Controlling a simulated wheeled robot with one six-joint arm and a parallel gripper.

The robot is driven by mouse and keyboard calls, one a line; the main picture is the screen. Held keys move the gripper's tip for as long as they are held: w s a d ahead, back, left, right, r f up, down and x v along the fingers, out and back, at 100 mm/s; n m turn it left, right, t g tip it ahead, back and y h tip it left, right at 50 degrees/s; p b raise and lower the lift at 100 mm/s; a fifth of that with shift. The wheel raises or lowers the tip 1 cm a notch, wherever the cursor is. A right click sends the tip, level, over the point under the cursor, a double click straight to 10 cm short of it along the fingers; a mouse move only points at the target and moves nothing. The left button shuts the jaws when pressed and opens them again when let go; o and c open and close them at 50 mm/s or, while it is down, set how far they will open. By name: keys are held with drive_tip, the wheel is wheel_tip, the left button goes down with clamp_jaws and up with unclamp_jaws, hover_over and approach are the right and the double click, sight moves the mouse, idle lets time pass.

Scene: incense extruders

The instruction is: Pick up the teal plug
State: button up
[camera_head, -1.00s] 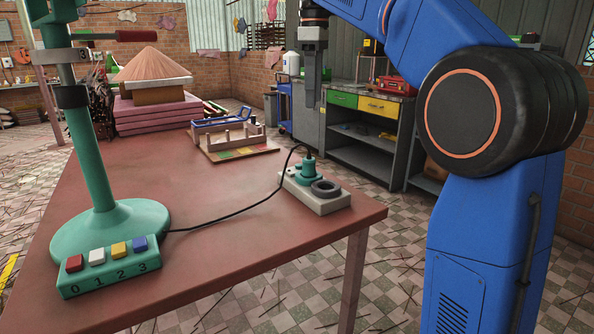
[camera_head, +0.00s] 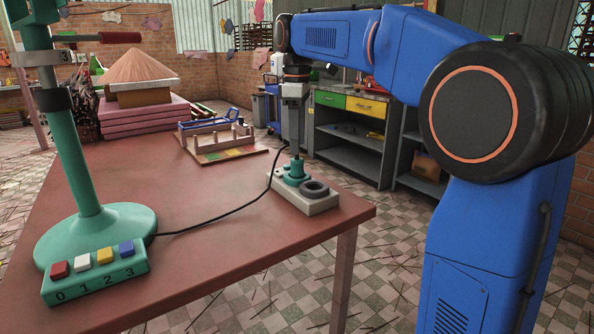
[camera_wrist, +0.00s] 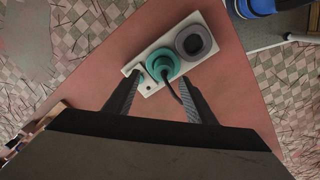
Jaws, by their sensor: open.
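The teal plug (camera_head: 295,172) stands upright in one socket of a pale block near the table's right edge. A black cable runs from it to the left. In the wrist view the teal plug (camera_wrist: 163,66) shows from above, slightly beyond the fingertips and between their lines. My gripper (camera_head: 294,148) hangs pointing down just over the plug. In the wrist view my gripper (camera_wrist: 160,92) is open, one finger on each side of the cable. Whether the fingers touch the plug cannot be told.
The pale block (camera_head: 318,206) also has a dark grey ring (camera_head: 314,188) beside the plug. A green stand (camera_head: 100,225) with a numbered button box (camera_head: 95,277) is at the table's left. A wooden rack (camera_head: 215,143) lies behind. The table (camera_head: 190,255) is clear in front.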

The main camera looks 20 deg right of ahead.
sight(297, 159)
drive_tip(key=shift+s+a+f, duration=0.1)
drive_tip(key=shift+s+f, duration=0.05)
drive_tip(key=shift+f, duration=1.2)
drive_tip(key=shift+s+a+f, duration=0.1)
drive_tip(key=shift+f, duration=1.2)
drive_tip(key=c, duration=1.1)
